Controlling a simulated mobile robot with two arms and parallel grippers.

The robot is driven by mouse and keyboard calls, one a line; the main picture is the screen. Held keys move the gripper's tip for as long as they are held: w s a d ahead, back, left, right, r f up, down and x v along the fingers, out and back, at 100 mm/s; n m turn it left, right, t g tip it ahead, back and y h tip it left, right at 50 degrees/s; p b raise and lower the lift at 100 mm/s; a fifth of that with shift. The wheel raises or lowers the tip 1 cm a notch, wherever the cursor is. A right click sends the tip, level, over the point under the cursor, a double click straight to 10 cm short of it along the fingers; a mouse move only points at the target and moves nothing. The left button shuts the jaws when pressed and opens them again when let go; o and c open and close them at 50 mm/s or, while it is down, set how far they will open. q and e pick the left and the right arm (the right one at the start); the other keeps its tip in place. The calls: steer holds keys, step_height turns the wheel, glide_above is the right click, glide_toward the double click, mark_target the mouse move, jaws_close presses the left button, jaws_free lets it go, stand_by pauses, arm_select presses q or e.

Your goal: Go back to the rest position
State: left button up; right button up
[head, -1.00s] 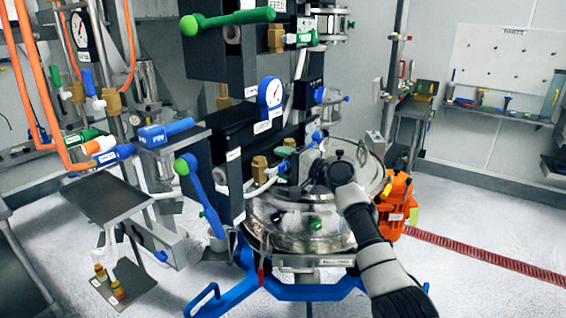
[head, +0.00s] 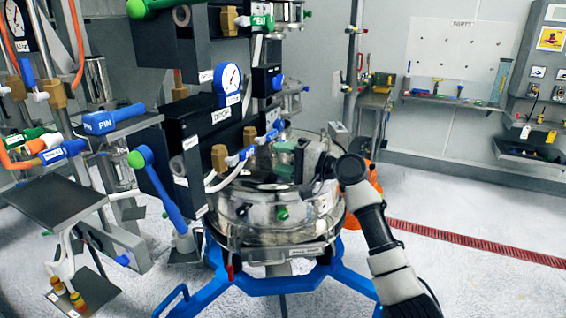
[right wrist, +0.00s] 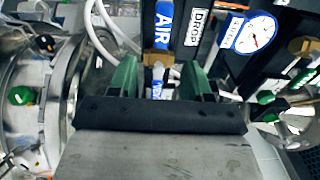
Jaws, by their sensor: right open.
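My right arm comes in from the lower right of the head view. Its gripper (head: 290,155) is in front of the sifter's upper part, seen mostly from behind. In the right wrist view the two green fingers of the right gripper (right wrist: 157,80) stand apart with nothing held between them. Beyond them are a blue-handled AIR valve (right wrist: 163,25) and its brass fitting. The steel sifter vessel (head: 270,215) stands below the gripper on a blue frame (head: 300,286). I cannot tell whether the gripper touches anything. My left gripper is not in view.
A black column with a blue gauge (head: 228,79) and a green-tipped blue lever (head: 160,188) stands left of the vessel. A grey shelf (head: 52,202) is at far left. A tool rack (head: 375,98) is at the back. White floor (head: 460,215) lies open at right.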

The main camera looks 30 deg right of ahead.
stand_by(0.4)
step_height(320, 180, down, 25)
steer(key=g+h, duration=0.2)
steer(key=h, duration=0.3)
steer(key=s+f+n+g+h, duration=0.1)
steer(key=s+f+g+h, duration=0.1)
steer(key=s+f, duration=0.65)
steer(key=s+f+n+g+h, duration=0.15)
steer(key=s+f, duration=0.25)
steer(key=f, duration=0.9)
steer(key=s+f+n+g+h, duration=0.1)
steer(key=s+f+g, duration=0.1)
steer(key=s+f, duration=0.7)
steer(key=s+a+f+n+g, duration=0.2)
steer(key=s+f, duration=0.4)
steer(key=s, duration=0.6)
steer(key=s+a+f+n+g+h, duration=0.1)
steer(key=s+f+n, duration=0.3)
steer(key=s, duration=0.8)
steer(key=s+a+f+n+g, duration=0.2)
steer(key=s+f, duration=0.6)
steer(key=s, duration=0.4)
steer(key=shift+a+n+g, duration=0.35)
steer(key=shift+a+n, duration=0.5)
steer(key=shift+a, duration=0.2)
steer(key=shift+h, duration=0.25)
